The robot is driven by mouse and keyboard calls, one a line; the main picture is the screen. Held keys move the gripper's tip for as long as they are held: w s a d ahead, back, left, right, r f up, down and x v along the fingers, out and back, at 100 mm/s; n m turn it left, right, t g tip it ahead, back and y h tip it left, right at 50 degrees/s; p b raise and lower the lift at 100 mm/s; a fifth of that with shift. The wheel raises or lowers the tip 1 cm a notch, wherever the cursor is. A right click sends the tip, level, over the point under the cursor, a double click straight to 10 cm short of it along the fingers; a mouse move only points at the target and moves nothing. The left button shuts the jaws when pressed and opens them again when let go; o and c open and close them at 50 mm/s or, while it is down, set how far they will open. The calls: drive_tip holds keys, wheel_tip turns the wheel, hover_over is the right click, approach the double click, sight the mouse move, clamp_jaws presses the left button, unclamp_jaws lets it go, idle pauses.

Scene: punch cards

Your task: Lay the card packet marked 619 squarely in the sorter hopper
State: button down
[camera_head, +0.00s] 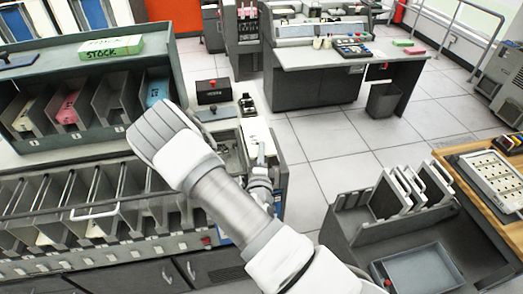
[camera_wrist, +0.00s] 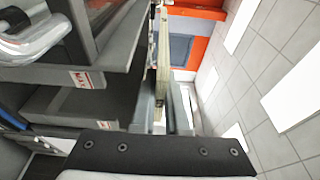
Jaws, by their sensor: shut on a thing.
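In the wrist view my gripper (camera_wrist: 162,108) is shut on a thin cream card packet (camera_wrist: 164,52), seen edge-on between the fingers. The number on it does not show. In the head view my arm covers much of the sorter's right end. A cream surface (camera_head: 257,132) shows there, and I cannot tell whether it is the packet. The grey sorter (camera_head: 100,247) with its row of slanted pockets stands at the left. Its hopper cannot be made out clearly. In the wrist view grey machine ledges with a MAX label (camera_wrist: 87,79) lie just left of the packet.
A rack (camera_head: 60,142) behind the sorter holds coloured packets and a green STOCK box (camera_head: 111,46). A grey cart (camera_head: 345,232) with upright dividers and a wooden table (camera_head: 470,185) stand at the right. Tiled floor (camera_head: 330,150) is clear between.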

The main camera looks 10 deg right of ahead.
drive_tip(key=shift+f, duration=0.15)
drive_tip(key=shift+f+b, duration=0.85)
drive_tip(key=shift+f, duration=0.5)
drive_tip(key=shift+f+b, duration=2.85)
drive_tip(key=shift+f, duration=1.75)
drive_tip(key=c, duration=0.8)
unclamp_jaws()
drive_tip(key=shift+c, duration=0.2)
drive_tip(key=shift+s, duration=0.1)
